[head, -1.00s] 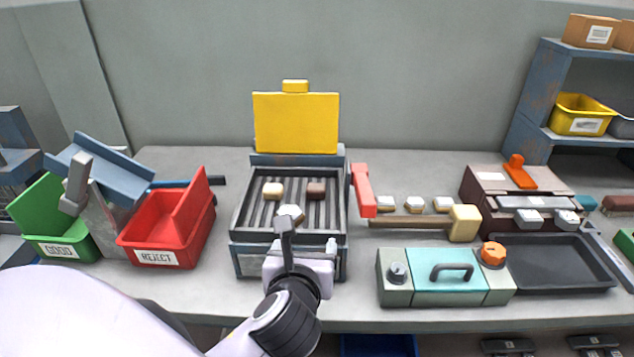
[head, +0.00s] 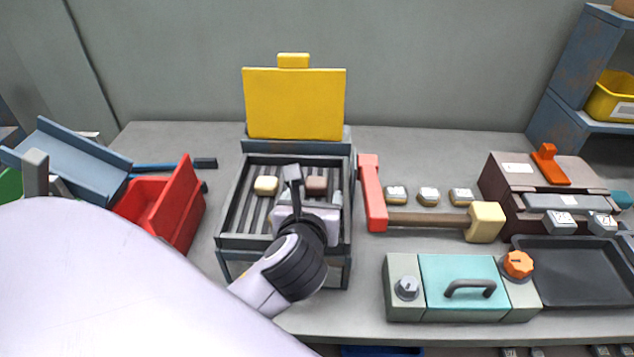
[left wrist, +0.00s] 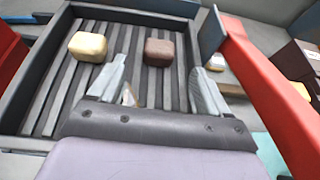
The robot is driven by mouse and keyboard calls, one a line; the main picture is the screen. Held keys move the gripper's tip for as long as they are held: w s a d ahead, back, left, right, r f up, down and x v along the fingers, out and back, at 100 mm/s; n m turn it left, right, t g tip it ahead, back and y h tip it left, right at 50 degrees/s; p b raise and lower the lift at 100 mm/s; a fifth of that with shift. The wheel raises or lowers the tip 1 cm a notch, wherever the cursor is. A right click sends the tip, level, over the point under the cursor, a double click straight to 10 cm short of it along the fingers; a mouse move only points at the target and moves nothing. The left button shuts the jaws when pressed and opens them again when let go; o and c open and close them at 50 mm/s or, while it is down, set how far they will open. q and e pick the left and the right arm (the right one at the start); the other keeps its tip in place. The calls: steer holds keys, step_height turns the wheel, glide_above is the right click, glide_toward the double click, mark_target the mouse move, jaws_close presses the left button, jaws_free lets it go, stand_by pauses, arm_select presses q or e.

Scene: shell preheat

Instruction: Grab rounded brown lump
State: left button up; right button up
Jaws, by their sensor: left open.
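The rounded brown lump (head: 316,185) rests on the slatted floor of the grey open box (head: 228,241). It also shows in the left wrist view (left wrist: 159,52), ahead of and between my fingers. My left gripper (head: 294,176) is over the box, just left of and near the lump in the head view. In the left wrist view its two grey fingers (left wrist: 160,82) are apart with the lump beyond the tips, not between the pads. A cream lump (head: 266,185) lies to the left in the box. A pale piece (left wrist: 128,95) is partly hidden by the left finger. My right gripper is out of view.
The box's yellow lid (head: 294,104) stands raised behind it. A red bin (head: 165,212) is to the left. A teal-lidded unit (head: 460,287) sits at the front right.

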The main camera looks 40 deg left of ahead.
mark_target(316, 185)
arm_select(q)
steer(key=x, duration=0.5)
steer(key=shift+w+a+r, duration=0.1)
steer(key=shift+w+r, duration=0.05)
steer(key=shift+r, duration=0.05)
steer(key=shift+c, duration=0.3)
steer(key=c, duration=1.1)
steer(key=shift+r, duration=0.1)
step_height(316, 185, up, 20)
steer(key=shift+f, duration=0.1)
